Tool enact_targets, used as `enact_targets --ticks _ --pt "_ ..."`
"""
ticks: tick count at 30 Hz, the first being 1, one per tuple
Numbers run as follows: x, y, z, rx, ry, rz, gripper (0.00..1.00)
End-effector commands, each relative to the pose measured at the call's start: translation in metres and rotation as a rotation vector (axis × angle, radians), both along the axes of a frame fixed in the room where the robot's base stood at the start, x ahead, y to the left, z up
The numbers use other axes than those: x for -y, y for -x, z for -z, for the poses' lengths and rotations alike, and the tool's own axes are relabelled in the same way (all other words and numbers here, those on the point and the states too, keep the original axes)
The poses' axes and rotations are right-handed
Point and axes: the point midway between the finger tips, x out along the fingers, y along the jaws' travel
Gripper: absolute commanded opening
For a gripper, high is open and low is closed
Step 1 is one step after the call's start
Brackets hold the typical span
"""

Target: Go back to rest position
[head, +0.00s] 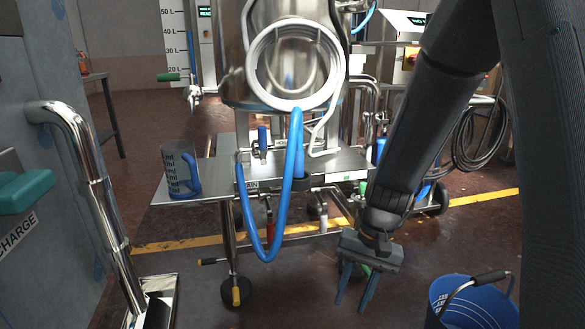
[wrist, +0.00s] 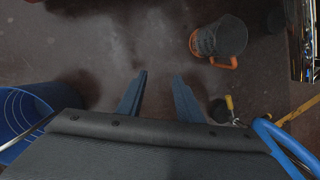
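My gripper (head: 351,306) hangs low over the floor in the head view, fingers pointing down. Its two fingers are apart with nothing between them. The wrist view also shows my gripper (wrist: 159,76) with bare floor between the fingers. My arm comes down from the upper right in the head view, bent and reaching forward, in front of the steel machine.
A blue bucket (head: 448,290) stands right of my gripper. A jug (wrist: 222,38) with an orange handle shows in the wrist view. A blue-handled jug (head: 178,168) stands on the steel shelf (head: 215,184). A blue hose (head: 287,205) hangs left of the gripper.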

Motion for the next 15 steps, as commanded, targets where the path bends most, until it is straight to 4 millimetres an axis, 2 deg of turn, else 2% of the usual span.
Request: enact_targets --ticks 1,6,15 --pt "0.009 0.004 -0.013 0.053 0.028 -0.033 0.33" --pt "0.035 0.013 -0.04 0.203 0.115 -0.137 0.33" --pt "0.057 0.024 -0.07 0.372 0.203 -0.259 0.33"
